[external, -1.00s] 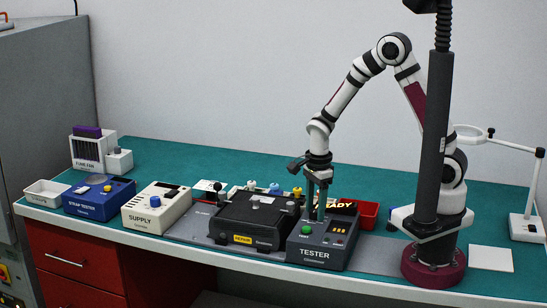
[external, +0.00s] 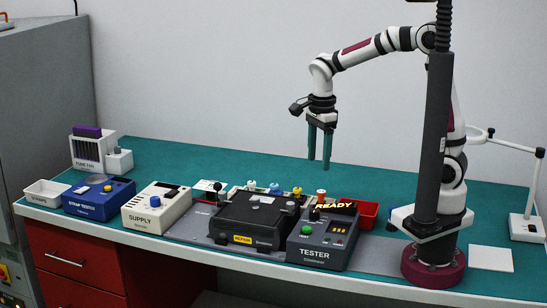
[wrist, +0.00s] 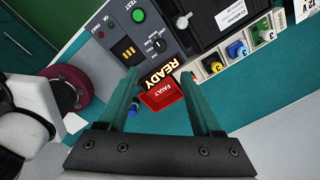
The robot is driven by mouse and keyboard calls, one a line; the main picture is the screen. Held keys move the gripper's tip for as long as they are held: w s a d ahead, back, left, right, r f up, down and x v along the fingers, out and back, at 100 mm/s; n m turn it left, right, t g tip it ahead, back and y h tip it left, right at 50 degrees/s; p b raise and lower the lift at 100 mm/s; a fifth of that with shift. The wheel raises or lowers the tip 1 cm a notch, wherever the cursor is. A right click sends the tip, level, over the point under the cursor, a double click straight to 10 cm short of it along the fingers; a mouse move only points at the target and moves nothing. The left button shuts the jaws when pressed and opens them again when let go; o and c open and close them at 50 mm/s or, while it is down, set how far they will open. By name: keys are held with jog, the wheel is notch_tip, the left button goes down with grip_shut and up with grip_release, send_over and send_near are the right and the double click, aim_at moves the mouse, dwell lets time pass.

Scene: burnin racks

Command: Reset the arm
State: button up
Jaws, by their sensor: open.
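My gripper (external: 319,166) hangs in the air above the back of the bench, its two green fingers pointing down. It is open with nothing between the fingers. My gripper is apart from all of these.
Left of the tester stand a black fixture (external: 250,222), a cream supply box (external: 156,208), a blue strap tester (external: 99,198) and a white tray (external: 47,192). A dark vertical post (external: 436,140) stands by my base. A white ring stand (external: 527,222) is at right.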

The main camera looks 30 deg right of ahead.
jog(key=shift+r, duration=0.35)
jog(key=s+d+f+n+y, duration=0.1)
jog(key=s+d+n, duration=1)
jog(key=s+d, duration=0.3)
jog(key=shift+s+d+f+n+g+y, duration=0.3)
jog(key=shift+s+d+g+y, duration=0.1)
jog(key=shift+d, duration=0.5)
